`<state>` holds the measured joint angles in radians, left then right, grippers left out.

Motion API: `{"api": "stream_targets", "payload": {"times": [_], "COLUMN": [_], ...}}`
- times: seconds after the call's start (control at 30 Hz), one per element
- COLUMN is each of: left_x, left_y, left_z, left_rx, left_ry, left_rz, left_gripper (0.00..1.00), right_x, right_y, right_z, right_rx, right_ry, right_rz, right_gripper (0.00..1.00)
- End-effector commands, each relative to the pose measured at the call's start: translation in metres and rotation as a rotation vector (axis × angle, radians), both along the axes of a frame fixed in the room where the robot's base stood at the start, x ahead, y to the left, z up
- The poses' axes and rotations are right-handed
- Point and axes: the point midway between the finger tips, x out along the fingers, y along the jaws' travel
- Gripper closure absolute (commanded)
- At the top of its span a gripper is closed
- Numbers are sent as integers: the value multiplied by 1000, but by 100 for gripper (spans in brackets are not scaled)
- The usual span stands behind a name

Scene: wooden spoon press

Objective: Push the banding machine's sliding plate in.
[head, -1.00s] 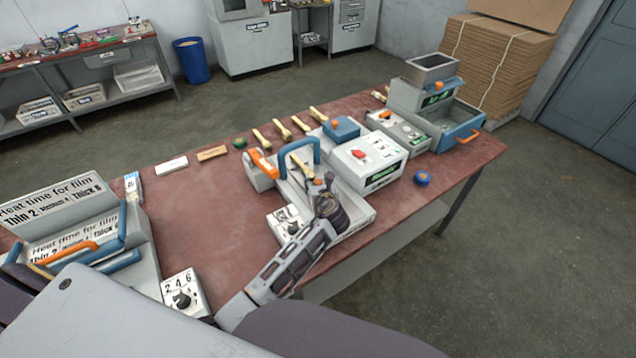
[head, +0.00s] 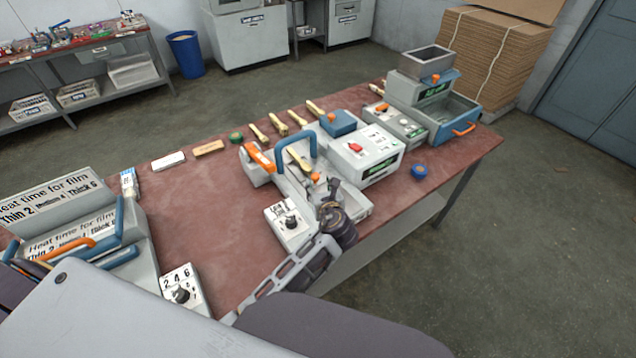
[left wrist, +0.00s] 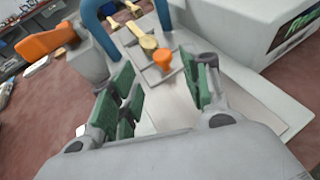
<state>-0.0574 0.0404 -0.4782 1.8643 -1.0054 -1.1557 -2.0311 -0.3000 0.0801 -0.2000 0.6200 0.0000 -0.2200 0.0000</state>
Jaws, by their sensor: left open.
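The banding machine (head: 289,234) is a pale grey unit at the middle of the table with a blue arched handle (head: 296,140). Its sliding plate carries an orange knob (head: 315,177), and a wooden spoon (head: 298,159) lies along it under the arch. In the left wrist view the knob (left wrist: 162,58) and the spoon's end (left wrist: 148,43) lie just beyond my fingertips. My left gripper (head: 331,192) is open and empty over the front of the machine. Its green-padded fingers (left wrist: 160,88) stand apart, with nothing between them. My right gripper is not in view.
A grey control box (head: 367,156) with a red switch stands close on the right. A blue round tape (head: 419,171) lies near the right edge. Several wooden spoons (head: 279,124) lie behind. A film heater (head: 70,230) and a dial box (head: 183,291) stand left.

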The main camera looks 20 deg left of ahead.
Motion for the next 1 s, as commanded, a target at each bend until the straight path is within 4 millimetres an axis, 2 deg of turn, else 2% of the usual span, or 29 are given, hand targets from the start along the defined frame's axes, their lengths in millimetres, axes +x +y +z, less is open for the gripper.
{"api": "stream_targets", "payload": {"times": [0.1,0.3,1.0], "left_x": [-12,-24,-26], "left_y": [-7,-13,-14], "left_z": [5,11,12], "left_rx": [-1,0,0], "left_ry": [2,1,0], "left_rz": [-1,0,0], "left_gripper": [53,53,53], "right_x": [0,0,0], "right_y": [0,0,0], "right_z": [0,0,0], "right_rx": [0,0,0], "right_ry": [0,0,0], "right_rz": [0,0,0], "right_gripper": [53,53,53]}}
